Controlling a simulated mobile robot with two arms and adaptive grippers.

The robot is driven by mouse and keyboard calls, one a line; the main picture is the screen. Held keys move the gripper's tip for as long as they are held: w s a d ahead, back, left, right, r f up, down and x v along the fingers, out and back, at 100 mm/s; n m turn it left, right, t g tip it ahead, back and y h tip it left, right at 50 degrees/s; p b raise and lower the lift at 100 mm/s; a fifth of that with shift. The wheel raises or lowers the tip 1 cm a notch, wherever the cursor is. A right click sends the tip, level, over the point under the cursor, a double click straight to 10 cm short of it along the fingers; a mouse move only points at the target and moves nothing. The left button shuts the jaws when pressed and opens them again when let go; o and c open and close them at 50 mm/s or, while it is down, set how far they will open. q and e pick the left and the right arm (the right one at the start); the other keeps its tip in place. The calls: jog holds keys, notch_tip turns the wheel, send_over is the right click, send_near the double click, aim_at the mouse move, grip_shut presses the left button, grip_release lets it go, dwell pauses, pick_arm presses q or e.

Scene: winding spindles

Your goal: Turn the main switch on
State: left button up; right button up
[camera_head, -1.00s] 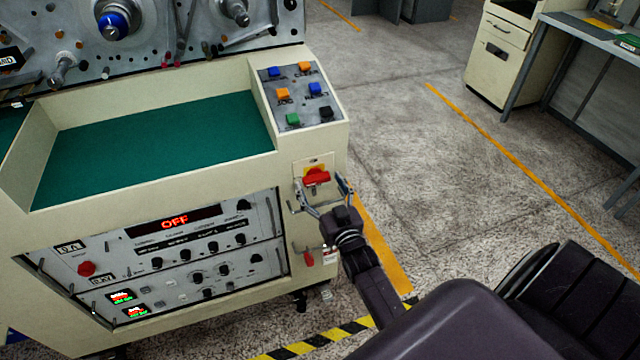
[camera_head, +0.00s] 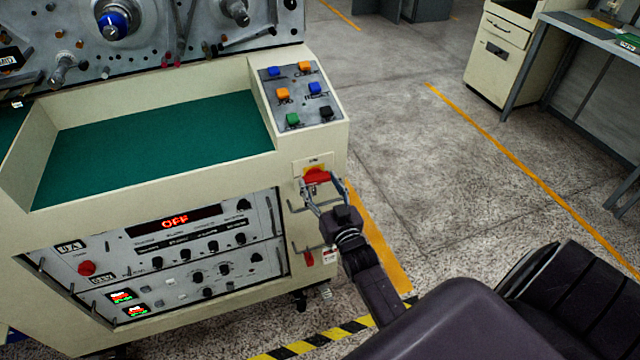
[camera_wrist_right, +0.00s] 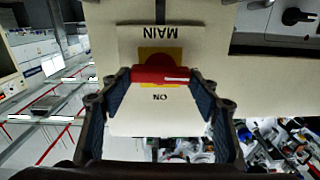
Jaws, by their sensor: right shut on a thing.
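The main switch is a red handle (camera_head: 317,175) on a yellow plate, on the front of the cream machine below its button panel. In the right wrist view the red handle (camera_wrist_right: 160,75) lies level across, between the fingertips, with "MAIN" and "ON" printed upside down on the white label (camera_wrist_right: 185,117). My right gripper (camera_head: 318,184) is shut on the handle, one finger at each end. It also shows in the right wrist view (camera_wrist_right: 160,80). The display (camera_head: 175,222) on the machine reads OFF. My left gripper is not in view.
A panel of coloured buttons (camera_head: 300,92) sits above the switch, next to a green recessed tray top (camera_head: 150,150). A smaller red switch (camera_head: 308,258) is below. Open floor (camera_head: 430,170) lies to the right, with a cabinet (camera_head: 500,55) and desk beyond.

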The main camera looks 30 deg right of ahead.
jog(key=m, duration=0.3)
jog(key=shift+m+p, duration=0.3)
jog(key=shift+p, duration=0.05)
jog(key=m, duration=0.4)
jog(key=shift+d+m, duration=0.15)
jog(key=shift+m, duration=0.15)
jog(key=m, duration=0.4)
jog(key=shift+f+m+b, duration=0.2)
jog(key=shift+m+b, duration=0.1)
jog(key=shift+b, duration=0.05)
jog(key=shift+m+b, duration=0.65)
jog(key=shift+m, duration=1.65)
jog(key=o, duration=1.2)
jog(key=shift+c, duration=0.2)
jog(key=v, duration=1.2)
jog(key=shift+s+d+f, duration=0.1)
